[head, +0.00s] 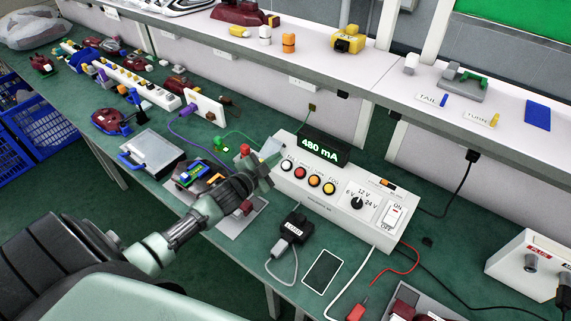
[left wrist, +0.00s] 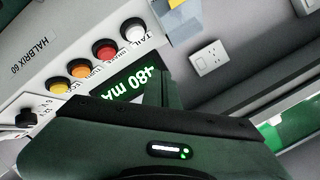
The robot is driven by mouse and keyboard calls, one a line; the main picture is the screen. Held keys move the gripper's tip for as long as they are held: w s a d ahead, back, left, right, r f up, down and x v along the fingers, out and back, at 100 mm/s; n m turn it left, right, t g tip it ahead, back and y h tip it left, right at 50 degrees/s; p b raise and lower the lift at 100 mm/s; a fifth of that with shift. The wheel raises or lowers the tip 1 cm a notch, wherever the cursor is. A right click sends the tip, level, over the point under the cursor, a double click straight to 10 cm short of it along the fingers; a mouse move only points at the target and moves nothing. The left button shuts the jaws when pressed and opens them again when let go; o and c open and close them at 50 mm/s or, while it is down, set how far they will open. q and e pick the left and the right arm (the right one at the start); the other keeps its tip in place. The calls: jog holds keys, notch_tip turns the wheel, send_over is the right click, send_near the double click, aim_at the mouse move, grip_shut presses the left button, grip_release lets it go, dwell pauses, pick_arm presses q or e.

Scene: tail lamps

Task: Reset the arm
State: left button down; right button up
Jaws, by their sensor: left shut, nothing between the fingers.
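My left arm comes in from the lower left of the head view. Its gripper (head: 262,170) is shut and empty, just left of the button row on the white tester box (head: 330,209). The left wrist view shows the same tester box (left wrist: 35,68) with white, red, orange and yellow buttons, and the gripper body covers the lower part of that view. The green display (head: 321,148) reads 480 mA. The arm and gripper partly hide a lamp part with blue and yellow pieces (head: 196,176) on a grey plate. My right gripper is out of view.
A dark connector block (head: 292,229) and a phone-like slab (head: 322,271) lie in front of the tester. Red and white cables run at its right. A shelf (head: 300,50) overhangs the back of the green bench. Lamps and a part rack (head: 130,83) stand at left.

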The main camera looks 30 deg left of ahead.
pick_arm(q)
jog(key=s+d+f+n+g, duration=0.2)
jog(key=s+d+g, duration=0.1)
jog(key=s+d, duration=0.3)
jog(key=s+d+f+n+g, duration=0.25)
jog(key=s+d, duration=0.25)
jog(key=s, duration=0.4)
jog(key=s+d+r+n+g, duration=0.1)
jog(key=s+d+r+g, duration=0.15)
jog(key=s, duration=0.65)
jog(key=s+d+r+n+g, duration=0.1)
jog(key=s+d+g, duration=0.3)
jog(key=s, duration=0.5)
notch_tip(320, 180, down, 32)
jog(key=s+g+b, duration=0.1)
jog(key=s+b, duration=0.1)
jog(key=b, duration=0.2)
jog(key=s+a+f+g+b, duration=0.1)
jog(key=s+a+f+b, duration=0.1)
jog(key=s+f, duration=1.3)
jog(key=shift+s+a+f, duration=0.35)
jog(key=shift+a+f, duration=0.3)
jog(key=shift+f, duration=0.3)
